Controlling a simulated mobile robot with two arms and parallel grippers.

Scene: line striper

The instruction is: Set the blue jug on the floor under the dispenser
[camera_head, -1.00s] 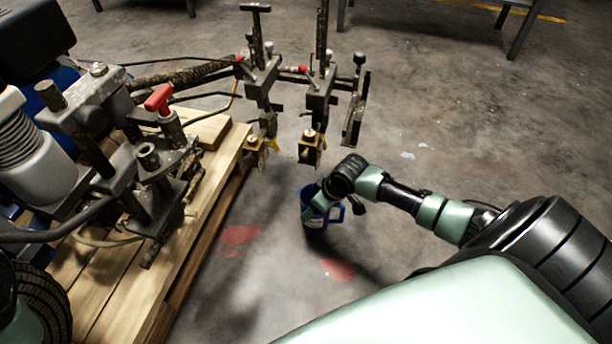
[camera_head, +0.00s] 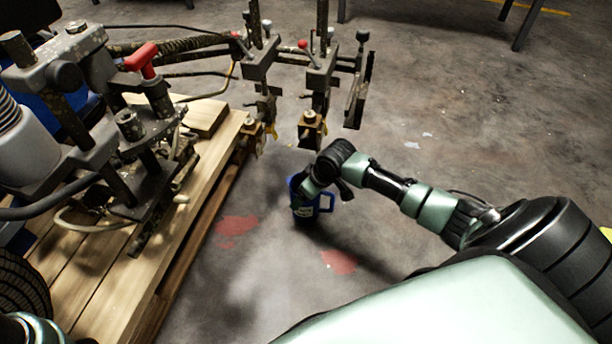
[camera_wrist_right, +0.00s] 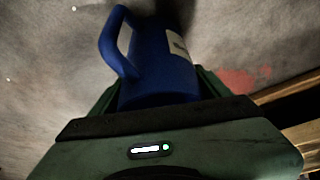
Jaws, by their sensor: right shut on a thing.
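The blue jug (camera_head: 302,210) has a side handle and a pale label. In the head view it is below and in front of the dispenser's hanging nozzle blocks (camera_head: 311,130), close over the grey floor. I cannot tell whether its base touches the floor. My right gripper (camera_head: 309,188) is shut on the jug and partly covers it from above. In the right wrist view the jug (camera_wrist_right: 163,62) sits between the green fingers, its handle to the left. Part of my left arm shows at the bottom left of the head view, but its gripper is out of view.
A wooden pallet (camera_head: 190,225) carrying the striper machine (camera_head: 110,130) stands left of the jug. Red stains (camera_head: 339,262) mark the floor nearby. Metal rods and clamps hang above the jug. The floor (camera_head: 460,120) on the right is clear up to table legs at the back.

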